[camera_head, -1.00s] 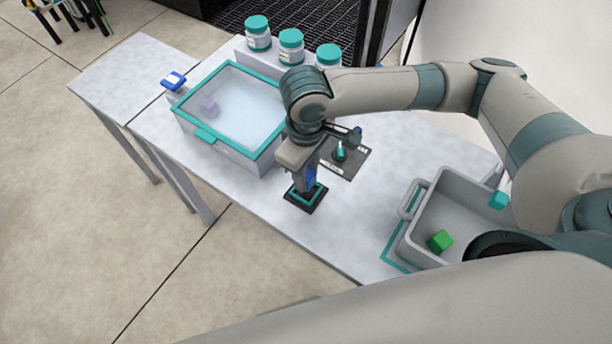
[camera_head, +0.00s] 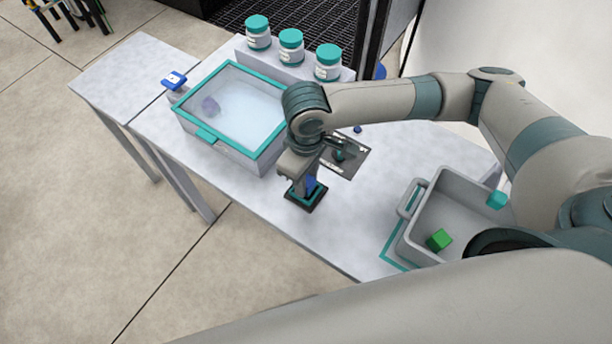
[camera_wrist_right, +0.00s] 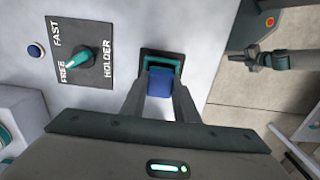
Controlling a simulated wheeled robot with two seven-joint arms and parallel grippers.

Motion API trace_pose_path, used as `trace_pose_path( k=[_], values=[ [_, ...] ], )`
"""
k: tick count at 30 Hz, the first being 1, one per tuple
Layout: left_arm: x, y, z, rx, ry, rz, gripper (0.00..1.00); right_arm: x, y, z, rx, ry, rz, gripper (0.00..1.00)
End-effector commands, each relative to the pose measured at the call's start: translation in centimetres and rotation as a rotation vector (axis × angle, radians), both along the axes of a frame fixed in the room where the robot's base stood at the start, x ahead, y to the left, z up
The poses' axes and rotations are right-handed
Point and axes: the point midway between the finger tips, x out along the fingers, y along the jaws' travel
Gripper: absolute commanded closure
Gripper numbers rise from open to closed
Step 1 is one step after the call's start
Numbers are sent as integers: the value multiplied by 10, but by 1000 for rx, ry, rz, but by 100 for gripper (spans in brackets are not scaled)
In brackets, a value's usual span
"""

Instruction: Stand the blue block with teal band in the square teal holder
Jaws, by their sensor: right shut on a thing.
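The blue block (camera_head: 310,184) is between the fingers of my right gripper (camera_head: 304,187), which is shut on it. In the right wrist view the blue block (camera_wrist_right: 160,83) shows between the fingertips of the right gripper (camera_wrist_right: 160,90). The square teal holder (camera_head: 296,199) has a dark base and lies on the table directly below the gripper. In the wrist view the holder (camera_wrist_right: 178,64) shows just past the block's end. The block's lower end is at the holder, but I cannot tell how deep it sits. The teal band is not visible.
A dial plate (camera_wrist_right: 82,54) marked FREE, FAST and HOLDER is beside the holder. A teal-rimmed clear-lidded tote (camera_head: 264,158) stands to the left. A grey bin (camera_head: 428,206) with a green cube (camera_head: 439,240) is at right. White jars (camera_head: 291,48) stand behind.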

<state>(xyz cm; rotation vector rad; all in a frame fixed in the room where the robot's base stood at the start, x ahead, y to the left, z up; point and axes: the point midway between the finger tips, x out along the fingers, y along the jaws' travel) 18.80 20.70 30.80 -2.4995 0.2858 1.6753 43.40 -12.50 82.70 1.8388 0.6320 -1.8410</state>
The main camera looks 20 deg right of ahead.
Motion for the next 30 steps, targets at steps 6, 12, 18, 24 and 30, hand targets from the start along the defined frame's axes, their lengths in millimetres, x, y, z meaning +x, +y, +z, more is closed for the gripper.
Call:
trace_pose_path(
  k=[6,12,18,24,30],
  values=[
    [-4,3,0,4,9,0,100,0,0,-4,0,0,0,94],
    [-5,3,-1,5,12,1,100,0,0,-4,0,0,1,58],
    [-5,3,-1,5,12,1,100,0,0,-4,0,0,1,54],
    [-4,3,-1,4,11,1,100,0,0,-3,1,-1,1,54],
    [3,1,-3,0,-6,1,100,1,0,5,1,-3,1,54]
  ],
)
